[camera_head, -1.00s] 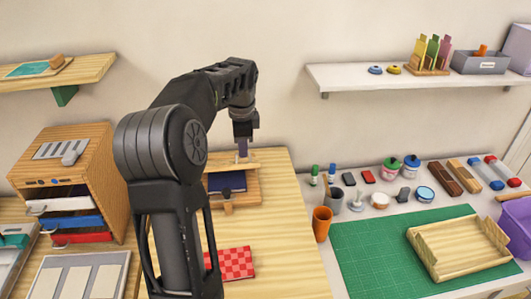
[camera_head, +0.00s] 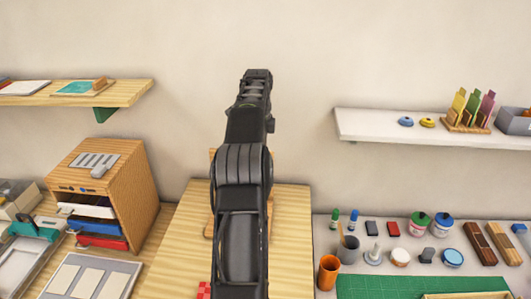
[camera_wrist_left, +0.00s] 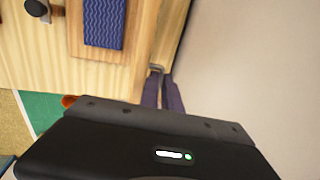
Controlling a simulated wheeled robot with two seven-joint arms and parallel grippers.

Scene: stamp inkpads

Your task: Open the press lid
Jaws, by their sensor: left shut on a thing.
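The wooden press is almost wholly hidden behind my left arm in the head view. Only wooden slivers show beside the arm, and one upper sliver (camera_head: 212,165) stands above the table's back edge. In the left wrist view, the press base (camera_wrist_left: 84,50) carries a blue wavy-patterned pad (camera_wrist_left: 103,22). A wooden strip (camera_wrist_left: 172,35), which looks like the press lid seen nearly edge-on, stands beside it against the wall. My left gripper (camera_wrist_left: 162,88) has its purple fingers close together at a small grey piece by this strip. In the head view its fingertips are hidden by the arm.
A wooden drawer box (camera_head: 132,180) stands left of the press table (camera_head: 180,240). Wall shelves (camera_head: 125,92) and (camera_head: 380,128) hang at left and right. Cups, ink jars and blocks stand on the right bench near a green mat (camera_head: 375,285).

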